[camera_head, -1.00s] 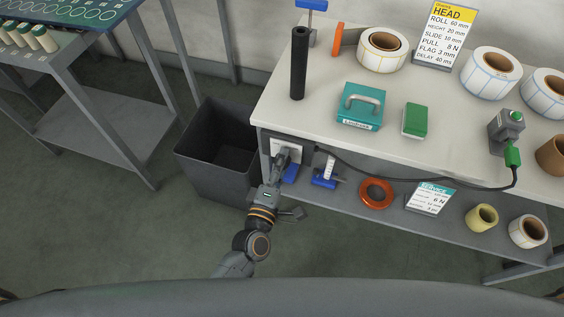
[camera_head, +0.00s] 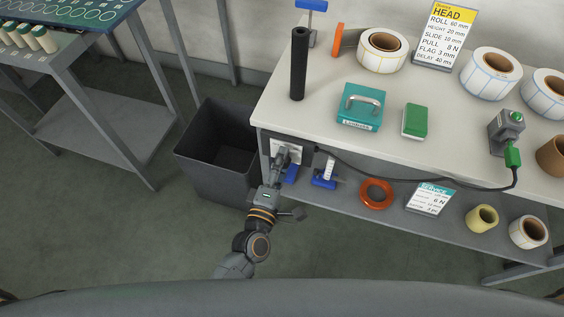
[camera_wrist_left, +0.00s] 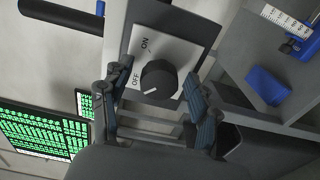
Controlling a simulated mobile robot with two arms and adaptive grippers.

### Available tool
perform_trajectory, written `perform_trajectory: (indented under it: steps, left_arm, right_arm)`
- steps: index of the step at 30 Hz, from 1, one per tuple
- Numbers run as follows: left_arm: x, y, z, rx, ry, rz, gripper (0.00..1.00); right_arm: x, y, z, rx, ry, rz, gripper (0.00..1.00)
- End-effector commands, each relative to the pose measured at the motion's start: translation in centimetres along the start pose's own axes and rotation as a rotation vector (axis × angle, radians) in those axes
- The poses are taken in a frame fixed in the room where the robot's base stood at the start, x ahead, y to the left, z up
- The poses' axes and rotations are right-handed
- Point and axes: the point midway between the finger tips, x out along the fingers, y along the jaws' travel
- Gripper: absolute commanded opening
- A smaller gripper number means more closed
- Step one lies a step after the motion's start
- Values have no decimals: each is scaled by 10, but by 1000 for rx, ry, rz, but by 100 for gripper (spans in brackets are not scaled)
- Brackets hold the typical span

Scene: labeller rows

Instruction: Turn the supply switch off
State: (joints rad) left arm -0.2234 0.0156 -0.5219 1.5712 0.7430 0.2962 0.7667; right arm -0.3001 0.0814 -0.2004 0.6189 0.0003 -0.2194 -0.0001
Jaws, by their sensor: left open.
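The supply switch is a black round knob (camera_wrist_left: 158,80) on a pale plate marked ON and OFF. In the left wrist view the knob's white mark points to the lower left, on the side of the OFF label. In the head view the switch plate (camera_head: 294,149) is on the bench's front left end, and my gripper hides the knob. My left gripper (camera_wrist_left: 152,106) is open, its fingers apart on either side of the knob's lower part; I cannot tell whether they touch it. It also shows in the head view (camera_head: 281,160). My right gripper is not in view.
A dark bin (camera_head: 215,150) stands left of the switch. A blue clamp (camera_head: 324,178) and an orange ring (camera_head: 376,193) are on the lower shelf to the right. A black cable (camera_head: 420,183) runs across the bench front. A teal case (camera_head: 361,106) sits on top.

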Motion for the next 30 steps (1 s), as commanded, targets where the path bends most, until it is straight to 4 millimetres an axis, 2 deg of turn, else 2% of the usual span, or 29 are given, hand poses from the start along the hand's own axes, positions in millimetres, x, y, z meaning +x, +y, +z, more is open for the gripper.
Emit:
perform_trajectory:
  steps: [5, 12, 18, 24, 30]
  left_arm:
    - [-18, -2, 0, 2, -1, -3, 61]
    - [-70, -2, 0, 2, -2, -4, 61]
    - [-104, -1, 0, 0, -2, -3, 61]
    - [-119, 0, 0, 0, -1, -1, 61]
    - [-120, 0, 0, 0, 0, 0, 61]
  right_arm:
    - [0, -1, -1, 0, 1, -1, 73]
    - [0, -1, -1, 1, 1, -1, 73]
    - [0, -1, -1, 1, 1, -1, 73]
    - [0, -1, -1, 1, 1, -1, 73]
    - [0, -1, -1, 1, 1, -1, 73]
